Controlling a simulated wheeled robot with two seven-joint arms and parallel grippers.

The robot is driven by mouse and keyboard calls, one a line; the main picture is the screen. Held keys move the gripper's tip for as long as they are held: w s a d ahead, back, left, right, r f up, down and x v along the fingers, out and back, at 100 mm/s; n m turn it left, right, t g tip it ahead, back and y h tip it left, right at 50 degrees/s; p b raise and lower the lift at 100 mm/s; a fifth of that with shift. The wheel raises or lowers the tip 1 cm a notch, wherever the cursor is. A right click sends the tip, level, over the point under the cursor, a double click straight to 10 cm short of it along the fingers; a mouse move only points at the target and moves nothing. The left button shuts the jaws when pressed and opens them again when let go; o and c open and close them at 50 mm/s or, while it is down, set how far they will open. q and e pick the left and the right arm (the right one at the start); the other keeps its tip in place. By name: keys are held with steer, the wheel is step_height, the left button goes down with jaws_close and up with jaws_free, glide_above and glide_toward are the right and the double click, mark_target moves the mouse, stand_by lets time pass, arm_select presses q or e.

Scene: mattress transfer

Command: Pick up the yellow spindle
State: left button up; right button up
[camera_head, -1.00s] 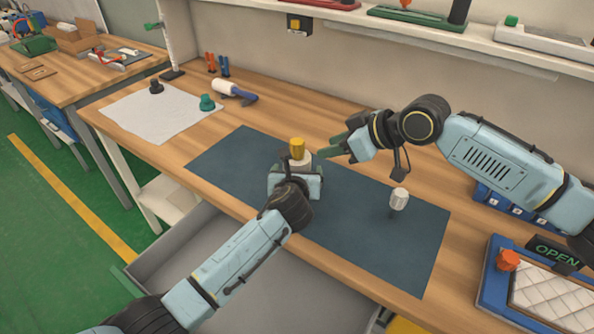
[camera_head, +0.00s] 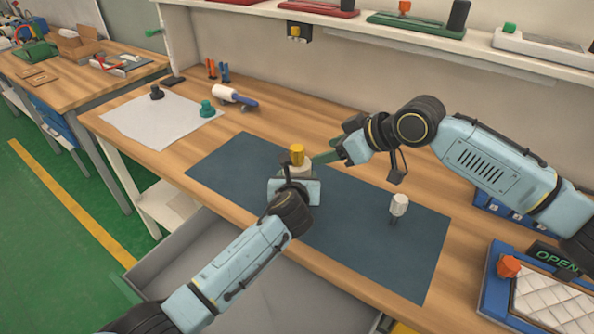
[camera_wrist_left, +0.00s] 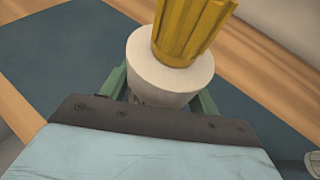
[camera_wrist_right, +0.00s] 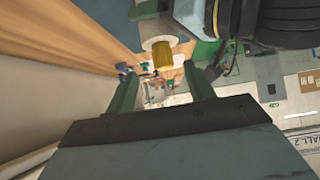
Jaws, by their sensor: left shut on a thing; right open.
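The yellow spindle (camera_head: 297,155) stands upright in a round white piece (camera_head: 301,170) above the dark mat. My left gripper (camera_head: 296,182) is shut on the white piece. In the left wrist view the ribbed yellow spindle (camera_wrist_left: 192,28) rises from the white piece (camera_wrist_left: 165,75), whose sides lie between the green fingers. My right gripper (camera_head: 324,160) is open, its fingers pointing at the spindle from the right. In the right wrist view the yellow spindle (camera_wrist_right: 162,57) shows beyond and between the spread fingers (camera_wrist_right: 164,88).
A white knob-like piece (camera_head: 399,205) stands on the dark mat (camera_head: 235,165) at right. A blue tray (camera_head: 490,285) with a quilted pad lies at front right. A green piece (camera_head: 207,108) and a black piece (camera_head: 157,92) stand on the white sheet (camera_head: 140,125). The mat's left part is clear.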

mark_target(297, 148)
steer(key=w+a+r+m+g+h, duration=0.1)
steer(key=a+r+m+g+h, duration=0.1)
steer(key=a+r+m+h, duration=0.4)
steer(key=shift+m+h, duration=0.3)
steer(key=shift+m, duration=0.1)
steer(key=x, duration=0.3)
steer(key=d+x, duration=0.1)
steer(key=x, duration=0.1)
steer(key=shift+w, duration=0.2)
steer(key=shift+a+x, duration=0.25)
steer(key=shift+x, duration=1.15)
steer(key=shift+a+x, duration=0.2)
steer(key=shift+x, duration=1.25)
steer(key=shift+r, duration=0.1)
steer(key=c, duration=1.1)
